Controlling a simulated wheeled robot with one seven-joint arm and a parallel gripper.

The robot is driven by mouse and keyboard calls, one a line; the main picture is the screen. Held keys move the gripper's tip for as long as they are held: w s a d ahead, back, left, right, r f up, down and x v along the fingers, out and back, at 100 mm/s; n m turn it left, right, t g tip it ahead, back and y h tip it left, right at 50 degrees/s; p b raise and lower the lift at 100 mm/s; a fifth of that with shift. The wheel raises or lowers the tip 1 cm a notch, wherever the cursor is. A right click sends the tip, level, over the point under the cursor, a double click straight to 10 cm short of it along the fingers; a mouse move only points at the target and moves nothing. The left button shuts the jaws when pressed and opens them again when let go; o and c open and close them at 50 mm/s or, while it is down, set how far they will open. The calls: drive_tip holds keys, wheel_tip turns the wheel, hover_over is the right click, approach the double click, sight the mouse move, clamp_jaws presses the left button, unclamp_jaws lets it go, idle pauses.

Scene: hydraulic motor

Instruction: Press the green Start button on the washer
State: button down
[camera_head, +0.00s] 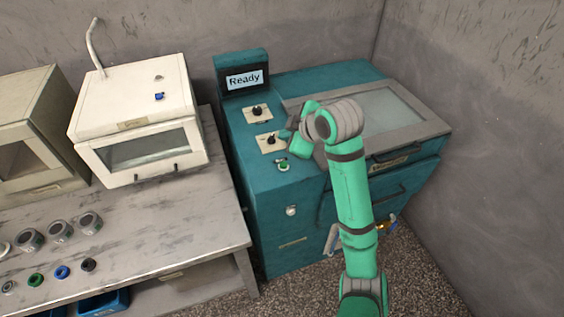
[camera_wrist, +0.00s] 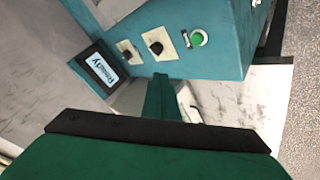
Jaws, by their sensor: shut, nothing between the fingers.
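The washer (camera_head: 285,205) is a teal cabinet with a glass-topped lid and a screen (camera_head: 245,79) reading "Ready". The green Start button (camera_head: 283,165) sits in a round ring at the front of the control panel, below two black knobs. In the wrist view the green button (camera_wrist: 197,39) shows unobstructed at the upper right. My gripper (camera_head: 288,134) is over the panel's right side, close to the knobs and behind the button in the head view. In the wrist view my gripper (camera_wrist: 160,80) is shut and empty, apart from the button in the picture.
Two black knobs, an upper one (camera_head: 257,111) and a lower one (camera_head: 270,140), stand up near the gripper. A workbench (camera_head: 180,220) with a white oven-like box (camera_head: 140,110) and small parts is at left. Walls close off the back and right.

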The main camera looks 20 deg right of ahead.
hover_over(286, 167)
wheel_tip(286, 167, down, 8)
drive_tip(key=shift+a+r, duration=0.1)
drive_tip(key=shift+r, duration=0.15)
drive_tip(key=shift+f, duration=0.65)
idle(0.3)
drive_tip(key=shift+s, duration=0.1)
drive_tip(key=shift+a, duration=0.1)
idle(1.3)
